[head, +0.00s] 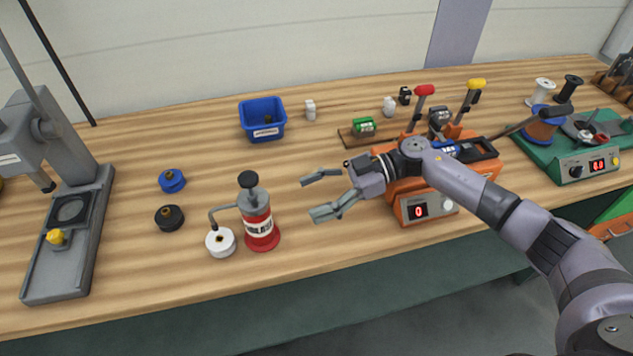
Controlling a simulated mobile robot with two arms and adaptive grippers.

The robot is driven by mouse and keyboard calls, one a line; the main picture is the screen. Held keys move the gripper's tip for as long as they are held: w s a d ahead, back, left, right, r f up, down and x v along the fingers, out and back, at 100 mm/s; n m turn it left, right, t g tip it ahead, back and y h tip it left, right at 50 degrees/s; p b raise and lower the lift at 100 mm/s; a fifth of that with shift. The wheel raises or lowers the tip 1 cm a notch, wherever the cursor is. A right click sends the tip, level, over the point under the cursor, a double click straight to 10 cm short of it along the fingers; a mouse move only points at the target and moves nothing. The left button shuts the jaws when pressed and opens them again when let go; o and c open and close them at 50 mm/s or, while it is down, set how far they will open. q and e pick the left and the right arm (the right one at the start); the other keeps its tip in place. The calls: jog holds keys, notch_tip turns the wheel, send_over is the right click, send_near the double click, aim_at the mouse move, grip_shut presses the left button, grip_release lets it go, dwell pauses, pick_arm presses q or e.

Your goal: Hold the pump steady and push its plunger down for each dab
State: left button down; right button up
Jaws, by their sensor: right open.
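The pump (258,222) is a red bottle with a grey collar, a pale label and a bent grey spout. It stands upright near the bench's front edge. Its black plunger knob (248,180) sits on top. A white round piece with a dark centre (220,242) lies under the spout's tip, left of the bottle. My right gripper (308,198) is open and empty, to the right of the pump and apart from it, with its fingers pointing left towards it. My left gripper is not in view.
A grey press stand (100,215) is at the left, near a blue (172,181) and a black round piece (169,218). A blue bin (262,121) stands behind. An orange machine (428,209) is right, partly behind my right arm. A green machine (575,165) is farther right.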

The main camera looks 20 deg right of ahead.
aim_at(268, 215)
jog(key=x, duration=0.4)
jog(key=s+x, duration=0.1)
jog(key=shift+a+r, duration=0.3)
jog(key=shift+a, duration=0.2)
jog(key=x, duration=0.1)
jog(key=p+x, duration=0.1)
jog(key=x, duration=0.1)
jog(key=shift+w+f, duration=0.1)
jog(key=shift+w, duration=0.2)
jog(key=shift+x, duration=0.85)
jog(key=shift+a+f, duration=0.15)
jog(key=shift+s, duration=0.1)
jog(key=c, duration=1.2)
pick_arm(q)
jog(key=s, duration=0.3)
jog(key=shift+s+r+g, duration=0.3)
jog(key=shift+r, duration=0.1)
pick_arm(e)
jog(key=shift+c, duration=0.2)
